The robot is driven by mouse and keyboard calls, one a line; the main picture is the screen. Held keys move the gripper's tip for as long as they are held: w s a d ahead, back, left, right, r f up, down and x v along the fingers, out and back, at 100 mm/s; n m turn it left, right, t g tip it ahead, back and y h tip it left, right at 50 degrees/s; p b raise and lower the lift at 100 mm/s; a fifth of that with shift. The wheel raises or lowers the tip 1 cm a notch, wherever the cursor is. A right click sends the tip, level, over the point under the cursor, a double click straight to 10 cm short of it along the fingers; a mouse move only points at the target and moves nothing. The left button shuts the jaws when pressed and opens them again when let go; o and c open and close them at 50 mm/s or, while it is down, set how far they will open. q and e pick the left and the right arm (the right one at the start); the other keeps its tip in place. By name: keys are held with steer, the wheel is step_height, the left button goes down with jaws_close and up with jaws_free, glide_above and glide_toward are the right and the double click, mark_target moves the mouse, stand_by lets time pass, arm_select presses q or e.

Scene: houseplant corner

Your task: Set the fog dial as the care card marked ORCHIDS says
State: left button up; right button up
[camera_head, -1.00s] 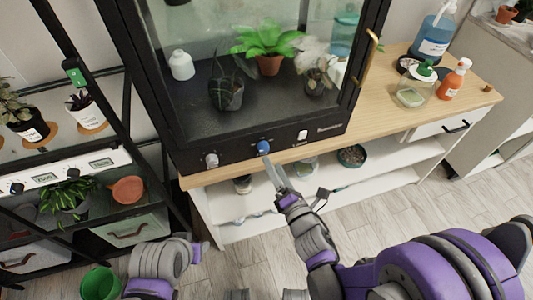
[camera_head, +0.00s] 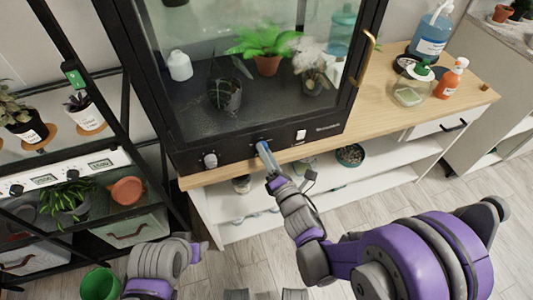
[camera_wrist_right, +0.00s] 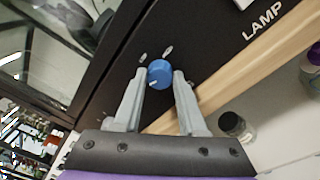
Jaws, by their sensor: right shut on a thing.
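A blue dial (camera_wrist_right: 160,72) with a white pointer mark sits on the black front panel of the glass cabinet. In the head view the dial (camera_head: 261,145) is mostly covered by my right gripper (camera_head: 265,152). In the right wrist view my right gripper (camera_wrist_right: 159,78) has one finger on each side of the dial and is shut on it. The small lettering by the dial is too small to read. I cannot pick out a card marked ORCHIDS. My left gripper (camera_head: 199,252) is low at the left, and its fingers cannot be made out.
A grey knob (camera_head: 210,160) is left of the blue dial and a white switch (camera_head: 301,135) marked LAMP is right of it. The glass cabinet (camera_head: 330,128) holds several plants. A wooden counter (camera_head: 385,122) runs right. A black shelf rack (camera_head: 105,172) stands left.

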jaws_close()
steer(key=shift+m, duration=0.3)
steer(key=m+b, duration=0.1)
steer(key=m, duration=0.8)
steer(key=m+t+h+b, duration=0.1)
steer(key=m, duration=0.9)
steer(key=m+h+b, duration=0.1)
steer(key=m, duration=0.8)
steer(key=shift+s+a+f+m+b, duration=0.1)
steer(key=shift+a+f+m+b, duration=0.15)
steer(key=shift+m+b, duration=0.15)
